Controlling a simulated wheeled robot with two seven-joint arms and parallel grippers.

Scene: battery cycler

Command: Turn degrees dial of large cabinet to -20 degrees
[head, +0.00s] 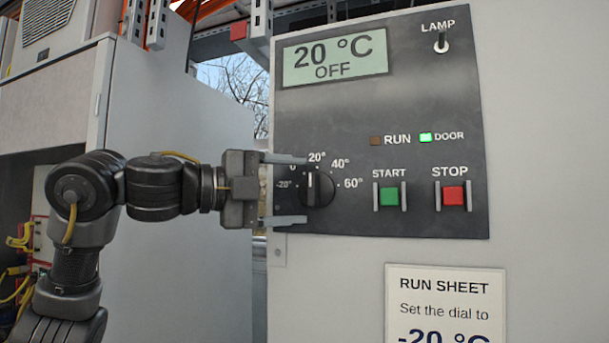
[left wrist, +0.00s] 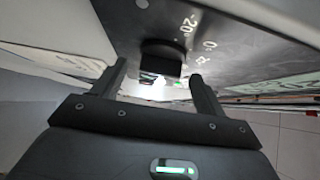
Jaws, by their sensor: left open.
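The black degrees dial (head: 318,189) is on the dark control panel (head: 380,110) of the large cabinet. Its white pointer line points up, at about 20°. The scale runs from -20° at its left to 60° at its right. The display (head: 335,58) reads 20 °C and OFF. My left gripper (head: 287,189) is open, its fingers at the dial's left, one above and one below the dial's level. In the left wrist view the dial (left wrist: 162,58) lies ahead, between and just beyond the fingertips of the left gripper (left wrist: 160,85). My right gripper is not in view.
Right of the dial are the green START button (head: 389,195) and red STOP button (head: 453,196), each between guards. A lamp switch (head: 440,42) is at the upper right. The DOOR light (head: 425,137) is lit green; the RUN light (head: 376,140) is dark. A run sheet (head: 445,305) hangs below.

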